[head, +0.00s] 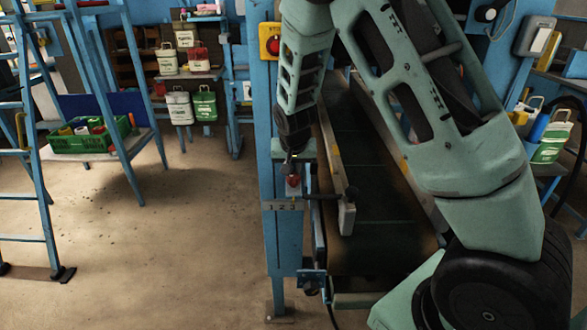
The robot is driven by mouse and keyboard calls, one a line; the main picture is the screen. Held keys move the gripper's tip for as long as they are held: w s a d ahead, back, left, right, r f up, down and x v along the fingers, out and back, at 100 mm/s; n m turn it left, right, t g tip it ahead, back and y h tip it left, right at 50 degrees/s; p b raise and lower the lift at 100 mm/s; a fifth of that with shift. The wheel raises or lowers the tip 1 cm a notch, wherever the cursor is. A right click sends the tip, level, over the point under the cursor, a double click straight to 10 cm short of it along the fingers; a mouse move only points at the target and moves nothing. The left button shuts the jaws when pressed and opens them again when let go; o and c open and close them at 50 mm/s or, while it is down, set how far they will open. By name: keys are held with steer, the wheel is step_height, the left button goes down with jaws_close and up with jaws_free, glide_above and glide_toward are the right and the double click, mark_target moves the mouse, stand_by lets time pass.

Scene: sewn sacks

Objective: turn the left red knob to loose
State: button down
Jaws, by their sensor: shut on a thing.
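A small red knob (293,181) sits on the blue post (283,240) in front of the conveyor. A plate with the marks 1 2 3 (282,206) is just below it. My gripper (292,166) points down and is shut on the red knob; its fingers partly hide the knob's top. Which way the knob is turned is too small to tell. A dark lever (325,196) sticks out to the right of the knob. My arm hides much of the right side.
The dark green conveyor belt (370,180) runs back behind the post. A red stop button on a yellow box (270,41) is higher on the blue frame. A green crate (90,138) stands on a shelf at left.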

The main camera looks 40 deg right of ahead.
steer(key=c, duration=1.5)
jaws_free()
steer(key=shift+s+a+f, duration=0.1)
steer(key=shift+s+a, duration=0.05)
steer(key=shift+a, duration=0.1)
steer(key=shift+o, duration=0.2)
steer(key=shift+d, duration=0.1)
steer(key=v, duration=1.7)
steer(key=shift+r+p, duration=0.3)
steer(key=shift+p, duration=0.05)
